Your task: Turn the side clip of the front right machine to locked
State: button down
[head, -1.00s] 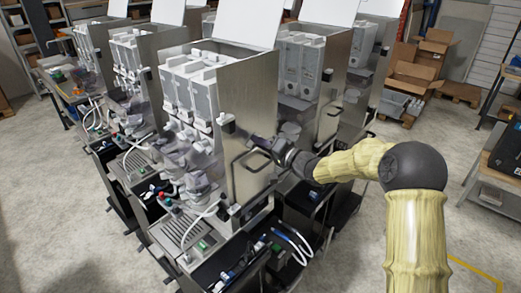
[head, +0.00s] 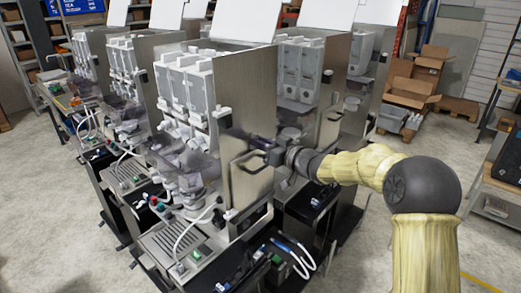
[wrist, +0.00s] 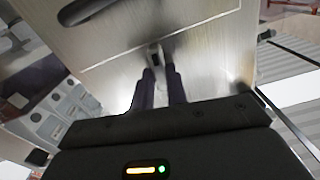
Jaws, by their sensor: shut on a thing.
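The front right machine (head: 258,100) is a steel-sided dispenser with white canisters at its front and a raised white lid. Its brushed side panel faces my arm. In the wrist view the small grey side clip (wrist: 155,52) stands on this panel, between the tips of my gripper (wrist: 161,72). The two dark fingers are shut on it, hiding part of it. Whether the clip is at locked cannot be told.
Other dispensers stand close behind and to the left. Dark cabinets with hoses stand below. Cardboard boxes (head: 412,92) lie behind on the right; open floor is nearer.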

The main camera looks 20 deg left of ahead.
jog(key=shift+f+n+b, duration=0.2)
jog(key=shift+n+b, duration=0.25)
jog(key=shift+n, duration=0.35)
jog(key=shift+w, duration=0.1)
jog(key=shift+d, duration=0.1)
jog(key=c, duration=1.4)
grip_release()
jog(key=shift+r, duration=0.1)
jog(key=b+v, duration=0.4)
jog(key=v, duration=1.3)
jog(key=shift+d, duration=0.15)
